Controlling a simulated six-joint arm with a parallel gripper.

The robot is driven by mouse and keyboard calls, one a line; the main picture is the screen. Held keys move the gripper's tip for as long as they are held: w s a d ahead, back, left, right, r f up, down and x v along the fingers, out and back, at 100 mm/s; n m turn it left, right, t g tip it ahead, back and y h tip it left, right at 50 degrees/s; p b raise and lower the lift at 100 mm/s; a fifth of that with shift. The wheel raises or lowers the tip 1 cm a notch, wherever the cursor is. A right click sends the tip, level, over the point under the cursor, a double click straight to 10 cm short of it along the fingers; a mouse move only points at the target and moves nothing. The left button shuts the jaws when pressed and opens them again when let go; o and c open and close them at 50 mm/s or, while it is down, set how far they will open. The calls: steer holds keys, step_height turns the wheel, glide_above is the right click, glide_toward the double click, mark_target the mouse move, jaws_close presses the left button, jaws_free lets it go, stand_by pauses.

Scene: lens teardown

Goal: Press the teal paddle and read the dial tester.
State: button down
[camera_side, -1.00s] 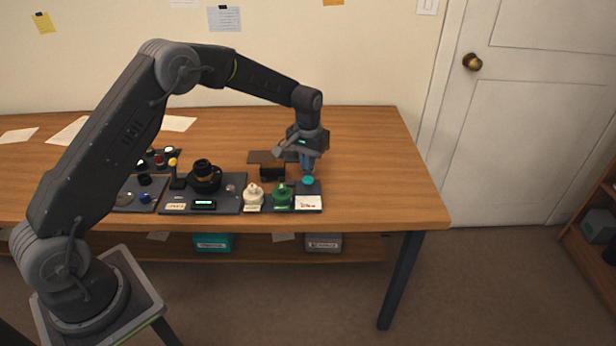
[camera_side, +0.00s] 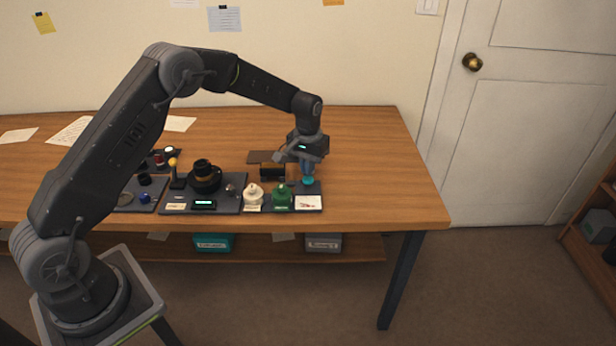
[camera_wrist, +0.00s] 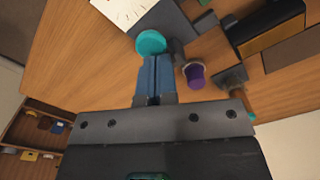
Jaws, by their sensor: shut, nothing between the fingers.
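The teal paddle (camera_side: 308,181) is a small round disc on a dark base at the right end of the row of devices. It also shows in the wrist view (camera_wrist: 151,41), just beyond my fingertips. The dial tester's white face (camera_side: 308,202), with small red marks, is in front of the paddle in the side view; part of it shows at the top of the wrist view (camera_wrist: 124,8). The reading is too small to make out. My gripper (camera_side: 307,175) is shut and empty, pointing down with its blue fingertips (camera_wrist: 152,60) at the paddle. I cannot tell whether the paddle is pressed down.
A green device (camera_side: 281,198) and a cream device (camera_side: 253,197) stand left of the tester. A dark block (camera_side: 272,172) is behind them. A purple-topped piece (camera_wrist: 195,74) is close beside my fingers. The table's right side is clear.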

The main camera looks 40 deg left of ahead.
steer(key=shift+f, duration=0.3)
steer(key=shift+f, duration=0.95)
steer(key=shift+r, duration=0.1)
stand_by(0.4)
steer(key=shift+r, duration=3.65)
